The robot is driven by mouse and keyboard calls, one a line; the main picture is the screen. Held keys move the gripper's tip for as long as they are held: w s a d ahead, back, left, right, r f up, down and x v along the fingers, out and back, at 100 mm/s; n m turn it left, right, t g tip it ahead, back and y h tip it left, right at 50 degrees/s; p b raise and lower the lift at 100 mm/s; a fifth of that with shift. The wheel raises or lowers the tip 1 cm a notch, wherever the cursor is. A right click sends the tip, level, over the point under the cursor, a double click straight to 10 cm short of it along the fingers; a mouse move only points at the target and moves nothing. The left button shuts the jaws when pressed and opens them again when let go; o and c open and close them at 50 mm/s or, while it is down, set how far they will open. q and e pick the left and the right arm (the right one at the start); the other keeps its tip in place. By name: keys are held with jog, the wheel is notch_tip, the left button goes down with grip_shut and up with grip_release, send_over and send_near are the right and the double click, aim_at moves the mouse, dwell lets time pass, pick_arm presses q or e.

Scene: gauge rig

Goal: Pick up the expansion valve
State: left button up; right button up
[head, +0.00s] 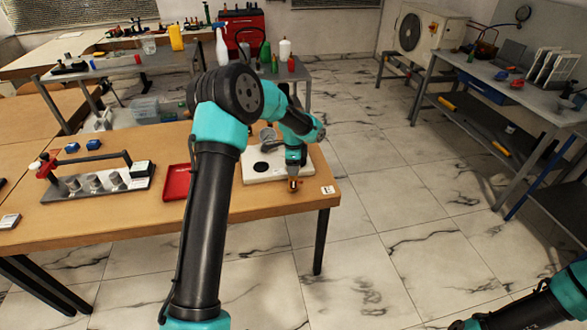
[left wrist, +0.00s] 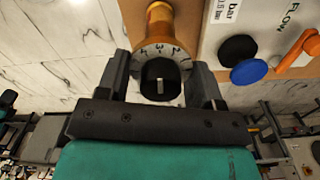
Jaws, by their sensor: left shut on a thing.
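The expansion valve appears to be the small brass-orange piece (head: 294,184) at the right end of the wooden table. In the left wrist view it has an orange body (left wrist: 158,22), a numbered grey dial and a black knob (left wrist: 160,82). My left gripper (head: 293,172) is over it, and in the wrist view the left gripper (left wrist: 160,70) has one finger on each side of the dial and knob, shut on it. Whether the valve's base touches the table is hidden. Only part of my right arm shows at the lower right; its gripper is out of view.
A white panel (head: 250,176) with a black disc lies beside the valve. A red tray (head: 176,183) and a grey manifold rack (head: 98,184) are further left on the table (head: 262,203). The table's front right edge is close. A metal bench (head: 535,100) stands at the right.

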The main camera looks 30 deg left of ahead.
pick_arm(q)
notch_tip(320, 180, up, 2)
jog(key=shift+r, duration=0.1)
jog(key=shift+s+d+r, duration=0.1)
jog(key=shift+s+r, duration=0.1)
jog(key=shift+r, duration=0.05)
jog(key=s+d+r, duration=0.1)
jog(key=s+d, duration=0.7)
jog(key=s, duration=0.5)
jog(key=shift+s+r, duration=0.15)
jog(key=shift+r, duration=0.05)
